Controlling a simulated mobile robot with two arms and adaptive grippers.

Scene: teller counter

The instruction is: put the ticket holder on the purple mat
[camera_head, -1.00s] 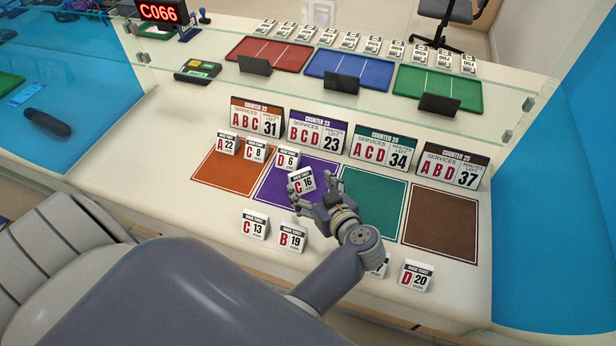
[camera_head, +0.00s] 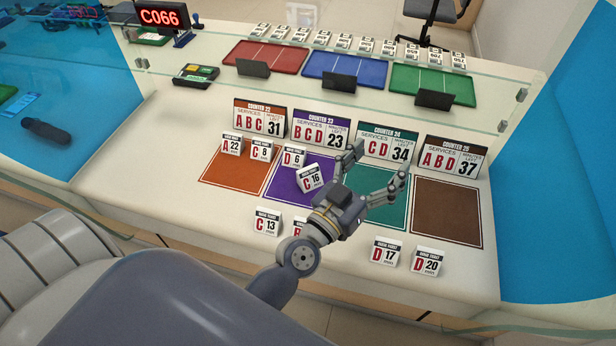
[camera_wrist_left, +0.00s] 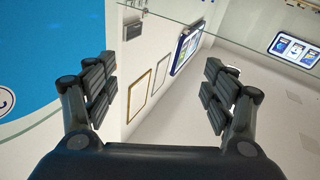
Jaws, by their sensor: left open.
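The ticket holder marked C 16 (camera_head: 310,178) stands slightly turned on the purple mat (camera_head: 284,188). A second holder, D 6 (camera_head: 293,159), stands at that mat's back left. My left gripper (camera_head: 378,170) is open and empty, above the green mat (camera_head: 376,213) and to the right of C 16, apart from it. In the left wrist view the two fingers (camera_wrist_left: 160,92) are spread with nothing between them. The gripper's wrist covers the front right of the purple mat. My right gripper is not in view.
Holders A 22 (camera_head: 231,146) and C 8 (camera_head: 261,149) stand on the orange mat (camera_head: 235,183). C 13 (camera_head: 266,222), D 17 (camera_head: 386,251) and D 20 (camera_head: 428,262) stand along the front; another is mostly hidden by my arm. The brown mat (camera_head: 446,211) is empty. Counter signs (camera_head: 320,130) line the back.

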